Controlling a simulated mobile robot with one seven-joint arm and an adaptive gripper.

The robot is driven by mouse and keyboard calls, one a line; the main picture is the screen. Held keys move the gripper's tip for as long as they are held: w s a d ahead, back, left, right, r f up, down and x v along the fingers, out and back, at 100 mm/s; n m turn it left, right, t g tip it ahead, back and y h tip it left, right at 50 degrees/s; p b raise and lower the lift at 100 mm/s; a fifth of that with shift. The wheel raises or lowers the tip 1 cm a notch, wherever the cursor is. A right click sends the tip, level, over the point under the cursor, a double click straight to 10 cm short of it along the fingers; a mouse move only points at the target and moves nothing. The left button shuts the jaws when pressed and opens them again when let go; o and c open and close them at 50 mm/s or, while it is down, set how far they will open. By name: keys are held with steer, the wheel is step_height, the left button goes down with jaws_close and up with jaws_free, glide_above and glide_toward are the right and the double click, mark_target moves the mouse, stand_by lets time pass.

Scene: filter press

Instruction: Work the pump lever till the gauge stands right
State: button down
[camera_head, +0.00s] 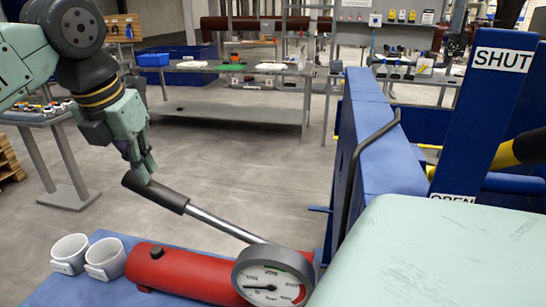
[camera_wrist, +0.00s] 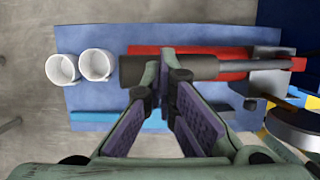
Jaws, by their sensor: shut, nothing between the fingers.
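The pump lever (camera_head: 225,222) slants up to the left from beside the gauge and ends in a black grip (camera_head: 150,190). The red pump cylinder (camera_head: 190,272) lies below it. The round gauge (camera_head: 272,282) has a white dial with a red band at lower right; its dark needle points left, near the low end. My gripper (camera_head: 145,173) is shut and empty, its fingertips at the black grip, touching or just above it. In the wrist view, the fingertips (camera_wrist: 165,88) overlap the grip (camera_wrist: 198,68); contact cannot be told.
Two white cups (camera_head: 70,254) (camera_head: 105,259) stand on the blue surface left of the cylinder. Blue press walls (camera_head: 385,150), a post marked SHUT (camera_head: 485,110) and a pale green surface (camera_head: 430,255) close off the right. Open floor lies behind the lever.

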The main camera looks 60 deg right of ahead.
step_height(320, 180, down, 10)
steer(key=w+f+b, duration=0.1)
steer(key=w+b, duration=0.1)
steer(key=b, duration=0.5)
steer(key=r+p, duration=0.2)
steer(key=r, duration=0.1)
steer(key=s+r+p, duration=0.1)
steer(key=r+p, duration=0.1)
steer(key=r, duration=0.2)
steer(key=s+r+p, duration=0.1)
steer(key=r+p, duration=0.2)
steer(key=r, duration=0.1)
steer(key=shift+s, duration=0.1)
steer(key=shift+f, duration=0.1)
step_height(320, 180, down, 10)
steer(key=w+b, duration=0.2)
steer(key=b, duration=0.5)
steer(key=r+p, duration=0.2)
steer(key=r, duration=0.1)
steer(key=s+r+p, duration=0.1)
steer(key=r+p, duration=0.2)
steer(key=s+r+p, duration=0.1)
steer(key=r+p, duration=0.1)
steer(key=r, duration=0.2)
steer(key=shift+r, duration=0.1)
steer(key=shift+w, duration=0.1)
